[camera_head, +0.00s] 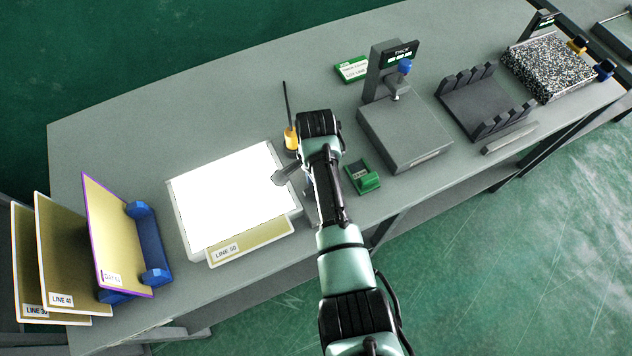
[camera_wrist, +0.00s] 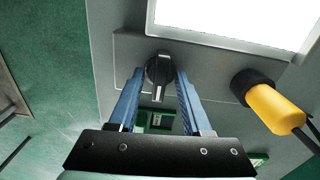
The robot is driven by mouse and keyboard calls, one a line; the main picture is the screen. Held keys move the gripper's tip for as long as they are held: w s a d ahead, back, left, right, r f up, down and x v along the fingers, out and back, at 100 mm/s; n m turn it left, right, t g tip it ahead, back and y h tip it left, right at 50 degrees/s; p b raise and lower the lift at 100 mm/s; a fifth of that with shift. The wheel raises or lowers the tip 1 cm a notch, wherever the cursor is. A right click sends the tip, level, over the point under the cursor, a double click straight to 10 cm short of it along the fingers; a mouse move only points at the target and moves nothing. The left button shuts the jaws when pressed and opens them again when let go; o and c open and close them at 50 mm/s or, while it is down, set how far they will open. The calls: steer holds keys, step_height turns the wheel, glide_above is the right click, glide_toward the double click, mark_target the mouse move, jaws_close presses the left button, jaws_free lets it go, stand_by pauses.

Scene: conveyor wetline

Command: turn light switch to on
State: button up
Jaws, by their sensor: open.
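The pointer line faces down in the wrist view. My gripper (camera_wrist: 160,82) is open, with its blue fingers on either side of the knob. I cannot tell whether the fingers touch it. In the head view the white panel (camera_head: 232,196) looks brightly lit, and my arm hides the knob and most of the gripper.
A yellow-handled tool (camera_head: 291,138) stands close beside my gripper; it shows at right in the wrist view (camera_wrist: 275,108). A green device (camera_head: 363,178) and a grey scale (camera_head: 405,135) are to the right. Upright boards (camera_head: 118,245) stand at left.

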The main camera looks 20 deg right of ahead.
steer(key=shift+r+p, duration=3.5)
steer(key=shift+r, duration=0.1)
steer(key=shift+f, duration=0.1)
